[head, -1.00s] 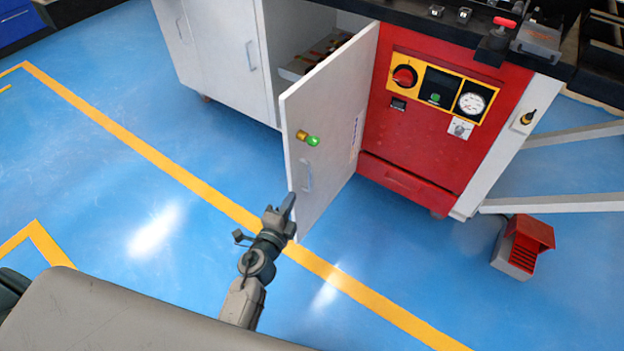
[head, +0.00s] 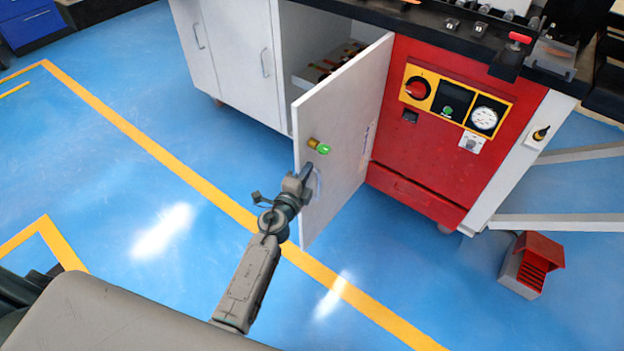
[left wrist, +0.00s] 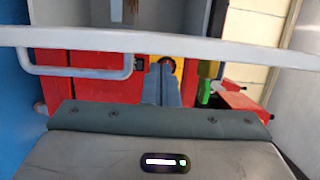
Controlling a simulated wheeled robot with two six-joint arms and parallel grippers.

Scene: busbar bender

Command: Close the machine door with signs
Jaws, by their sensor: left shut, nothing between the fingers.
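The white machine door (head: 345,130) stands open in the head view, swung out from the cabinet beside the red panel. In the left wrist view the shut fingers (left wrist: 162,85) point forward below a pale bar. My right gripper is out of view.
The open compartment (head: 325,50) holds a tray with small parts. The red panel (head: 425,150) with dial and gauge is right of the door. A red foot pedal (head: 533,262) stands on the floor at right. The blue floor (head: 130,190) at left is clear.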

